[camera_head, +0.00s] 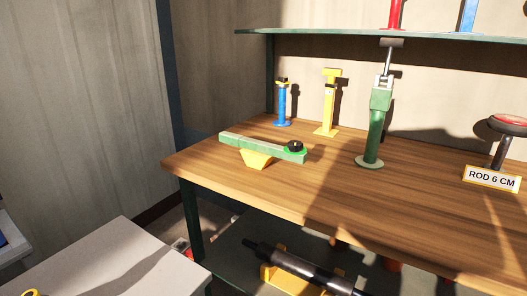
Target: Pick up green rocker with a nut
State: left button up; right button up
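The green rocker (250,144) is a long flat green bar lying on a yellow stand (257,160) on the wooden workbench (335,182), near its left end. The bar slopes slightly down to the right. A dark nut (294,146) sits on top of its right end, inside a brighter green ring. Neither of my grippers shows in the head view, and nothing is touching the rocker.
Behind the rocker stand a blue post (282,104) and a yellow post (328,104). A green shelf (330,35) hangs above. A grey table (110,262) is front left.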

aim_at(256, 154)
jog(key=i+l+u, duration=0.1)
jog(key=u, duration=0.3)
jog(key=l+u, duration=0.6)
jog(key=u, duration=0.2)
jog(key=i, duration=0.05)
